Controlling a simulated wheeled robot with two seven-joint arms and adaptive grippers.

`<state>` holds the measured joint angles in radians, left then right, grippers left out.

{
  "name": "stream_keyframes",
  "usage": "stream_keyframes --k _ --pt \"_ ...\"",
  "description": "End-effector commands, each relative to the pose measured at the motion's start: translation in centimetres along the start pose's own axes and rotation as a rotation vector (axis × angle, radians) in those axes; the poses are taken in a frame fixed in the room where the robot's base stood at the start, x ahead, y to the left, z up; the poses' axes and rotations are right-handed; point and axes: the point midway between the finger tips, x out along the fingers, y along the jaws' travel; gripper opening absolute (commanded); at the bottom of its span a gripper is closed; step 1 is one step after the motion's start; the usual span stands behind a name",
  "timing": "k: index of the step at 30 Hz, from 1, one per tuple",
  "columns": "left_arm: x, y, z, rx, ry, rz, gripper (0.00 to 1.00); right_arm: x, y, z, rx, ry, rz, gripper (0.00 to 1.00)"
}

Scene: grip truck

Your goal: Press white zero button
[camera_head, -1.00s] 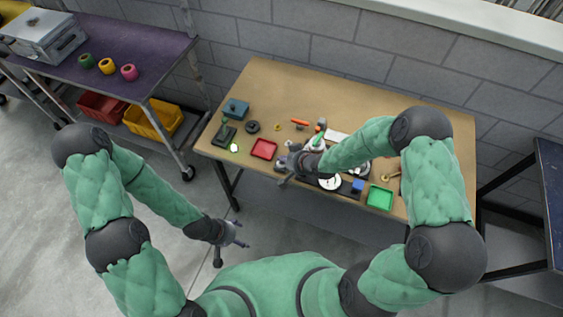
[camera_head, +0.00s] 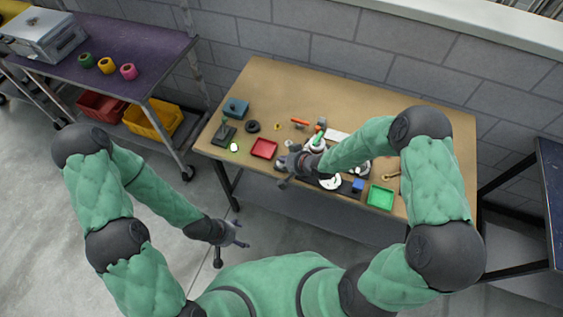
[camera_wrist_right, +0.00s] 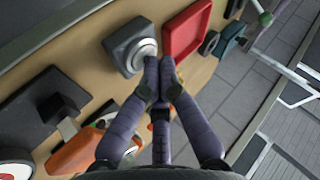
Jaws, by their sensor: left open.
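In the right wrist view a dark grey block (camera_wrist_right: 122,38) carries a round whitish button (camera_wrist_right: 141,54) on its face. No zero mark is readable on it. My right gripper (camera_wrist_right: 164,66) has its fingertips together with nothing between them. They overlap the lower right edge of the button; whether they touch it I cannot tell. In the head view my right gripper (camera_head: 284,172) is over the front of the workbench, right of the red tray, and hides the block. My left gripper (camera_head: 238,237) is open and empty, in front of the bench and away from it.
The wooden workbench (camera_head: 350,107) also holds a red tray (camera_head: 263,148), a green tray (camera_head: 380,197), a blue cube (camera_head: 358,186) and a black ring (camera_head: 252,127). An orange-handled tool (camera_wrist_right: 78,152) lies near the right fingers. The bench's back is mostly clear.

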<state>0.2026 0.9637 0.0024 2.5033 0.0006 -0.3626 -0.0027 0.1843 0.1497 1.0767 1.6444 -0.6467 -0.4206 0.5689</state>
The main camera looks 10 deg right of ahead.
Motion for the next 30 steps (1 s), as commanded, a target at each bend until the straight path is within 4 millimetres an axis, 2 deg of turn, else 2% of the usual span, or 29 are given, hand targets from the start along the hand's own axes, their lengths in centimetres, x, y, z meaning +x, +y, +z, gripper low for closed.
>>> stream_keyframes --k 30 --pt "-0.62 0.22 0.02 0.0 0.0 0.0 0.75 -0.53 -0.38 -0.3 0.0 -0.001 0.0 0.0"
